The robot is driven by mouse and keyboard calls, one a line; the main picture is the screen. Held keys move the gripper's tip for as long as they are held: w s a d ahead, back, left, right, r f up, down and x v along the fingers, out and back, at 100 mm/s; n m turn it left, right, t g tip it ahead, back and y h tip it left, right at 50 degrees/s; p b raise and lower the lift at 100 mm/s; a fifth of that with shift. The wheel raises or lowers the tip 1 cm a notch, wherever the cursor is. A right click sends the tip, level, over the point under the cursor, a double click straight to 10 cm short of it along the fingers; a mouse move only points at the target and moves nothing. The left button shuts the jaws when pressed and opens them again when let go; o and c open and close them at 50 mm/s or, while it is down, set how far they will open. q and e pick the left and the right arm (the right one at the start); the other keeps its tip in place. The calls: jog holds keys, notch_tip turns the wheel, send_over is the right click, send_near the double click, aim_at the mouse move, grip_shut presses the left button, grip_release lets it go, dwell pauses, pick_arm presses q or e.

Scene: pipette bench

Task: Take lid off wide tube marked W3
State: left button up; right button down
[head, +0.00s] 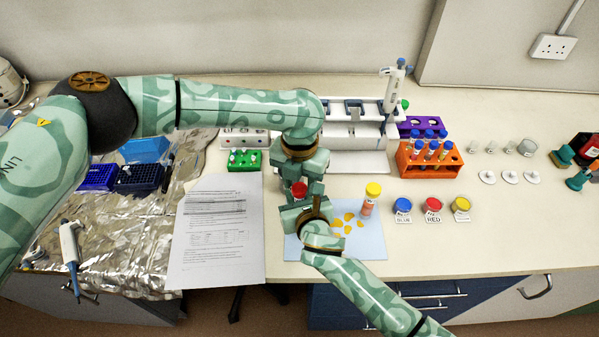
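A red lid (299,188) shows between my two grippers, above the blue mat (372,246). The tube under it is hidden, and I can read no W3 mark. My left gripper (302,182) points down from above, right at the red lid. My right gripper (303,208) comes from the front, just below the lid, where the tube body would be. The fingers overlap, so I cannot tell whether either is closed on lid or tube. A tube with a yellow lid (373,189) stands upright on the mat, right of the grippers; its label is too small to read.
Orange scraps (348,217) lie on the mat. Blue, red and yellow pots (433,205) stand to its right. An orange rack (428,160) with blue-capped tubes is behind them. A printed sheet (217,235) lies left. The front right bench is clear.

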pick_arm(q)
jog(key=c, duration=0.8)
jog(key=shift+c, duration=0.2)
jog(key=n, duration=0.8)
jog(key=shift+n, duration=0.4)
jog(key=n, duration=1.1)
jog(key=o, duration=1.1)
